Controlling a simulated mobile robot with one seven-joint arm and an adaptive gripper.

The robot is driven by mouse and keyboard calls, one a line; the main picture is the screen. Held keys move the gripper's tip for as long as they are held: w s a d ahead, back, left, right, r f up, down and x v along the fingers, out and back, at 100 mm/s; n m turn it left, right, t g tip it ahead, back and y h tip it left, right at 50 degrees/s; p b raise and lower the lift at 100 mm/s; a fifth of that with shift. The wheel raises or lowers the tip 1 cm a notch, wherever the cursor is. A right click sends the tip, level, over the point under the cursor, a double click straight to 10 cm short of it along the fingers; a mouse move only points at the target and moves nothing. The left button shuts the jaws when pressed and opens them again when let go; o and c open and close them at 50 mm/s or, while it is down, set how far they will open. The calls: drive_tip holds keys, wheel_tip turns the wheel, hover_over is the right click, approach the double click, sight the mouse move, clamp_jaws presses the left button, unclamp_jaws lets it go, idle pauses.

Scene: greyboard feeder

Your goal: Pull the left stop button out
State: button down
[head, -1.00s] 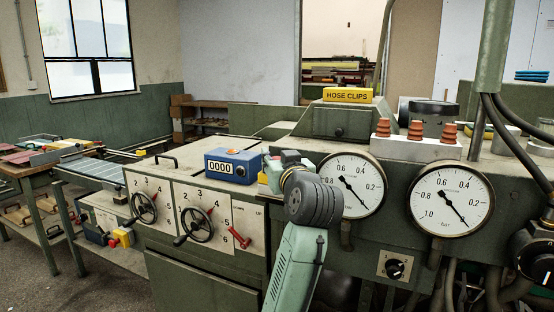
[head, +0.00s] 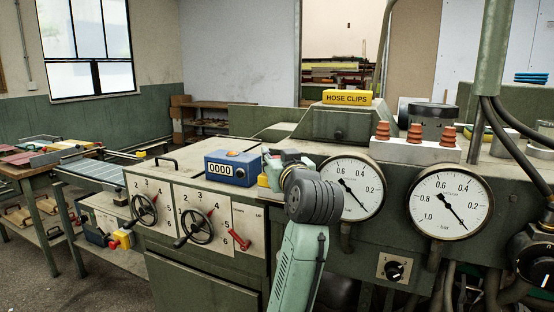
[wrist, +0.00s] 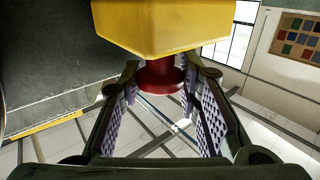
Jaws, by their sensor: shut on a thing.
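In the wrist view a yellow stop-button box (wrist: 165,25) fills the top middle, and its round red stop button (wrist: 161,78) faces my fingers. My gripper (wrist: 160,88) has one ridged finger on each side of the red button and is shut on it. In the head view my gripper (head: 272,165) is mostly hidden behind my wrist, at the machine's front edge beside the blue counter. A sliver of the yellow box (head: 263,181) shows there, with its button hidden. Another yellow box with red (head: 122,238) sits low at the left.
The blue counter box (head: 232,167) stands close left of my wrist. A pressure gauge (head: 351,187) is close on its right, with a second gauge (head: 451,203) beyond. Two handwheels (head: 197,226) and a red lever (head: 241,240) stick out from the front panel below.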

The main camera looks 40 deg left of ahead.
drive_tip(key=shift+r, duration=0.25)
drive_tip(key=c, duration=1.6)
unclamp_jaws()
drive_tip(key=shift+o, duration=0.9)
drive_tip(key=v, duration=1.2)
drive_tip(key=shift+f, duration=0.15)
